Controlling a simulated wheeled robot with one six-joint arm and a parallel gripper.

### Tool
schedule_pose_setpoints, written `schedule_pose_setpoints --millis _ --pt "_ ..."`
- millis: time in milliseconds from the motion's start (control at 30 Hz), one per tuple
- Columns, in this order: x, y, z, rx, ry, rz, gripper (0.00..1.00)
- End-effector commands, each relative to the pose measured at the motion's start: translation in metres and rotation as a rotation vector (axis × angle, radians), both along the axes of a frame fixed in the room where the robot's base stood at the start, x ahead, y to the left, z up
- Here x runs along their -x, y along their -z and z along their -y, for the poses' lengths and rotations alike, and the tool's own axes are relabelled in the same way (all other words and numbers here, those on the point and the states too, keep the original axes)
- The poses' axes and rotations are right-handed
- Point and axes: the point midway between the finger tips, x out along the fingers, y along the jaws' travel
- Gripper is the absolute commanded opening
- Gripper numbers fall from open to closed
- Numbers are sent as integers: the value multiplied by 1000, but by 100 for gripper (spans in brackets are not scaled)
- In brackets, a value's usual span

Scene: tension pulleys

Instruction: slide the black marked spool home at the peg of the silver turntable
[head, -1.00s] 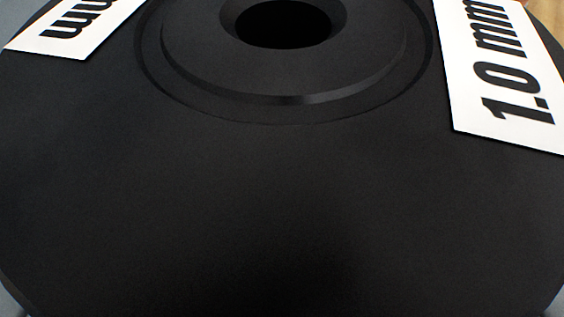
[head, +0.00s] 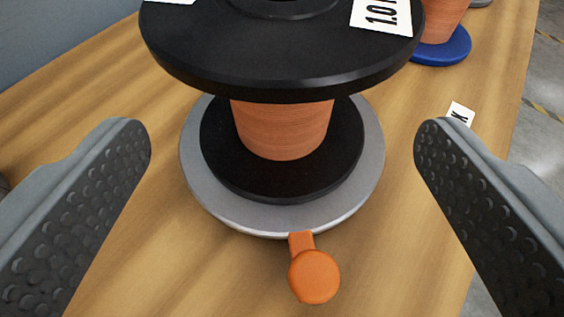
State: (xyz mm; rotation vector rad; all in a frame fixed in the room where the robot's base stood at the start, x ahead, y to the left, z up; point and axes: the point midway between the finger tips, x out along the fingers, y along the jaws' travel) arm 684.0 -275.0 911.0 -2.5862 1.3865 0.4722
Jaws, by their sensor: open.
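The black marked spool (head: 280,70) stands upright at the top middle, with white labels on its top flange, one reading "1.0". Copper-coloured winding (head: 283,128) shows between its two black flanges. Its lower flange lies on the silver turntable (head: 365,165), whose rim shows around it. The peg is hidden by the spool. An orange round-ended tab (head: 314,276) sticks out from the turntable's near edge. My gripper (head: 284,150) is open and empty, one finger on each side, apart from the spool and nearer to me.
Another copper spool (head: 444,18) on a blue base (head: 443,48) stands at the upper right. A white label (head: 461,113) lies behind the right finger. The wooden table (head: 60,110) is clear on the left; its right edge drops to a grey floor (head: 545,90).

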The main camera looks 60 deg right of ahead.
Motion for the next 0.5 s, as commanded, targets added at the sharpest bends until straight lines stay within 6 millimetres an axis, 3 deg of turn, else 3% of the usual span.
schedule_pose_setpoints --millis 300,500 --pt "32 -23 -50 0 -3 3 87" --pt "46 -32 -70 0 -2 1 87"
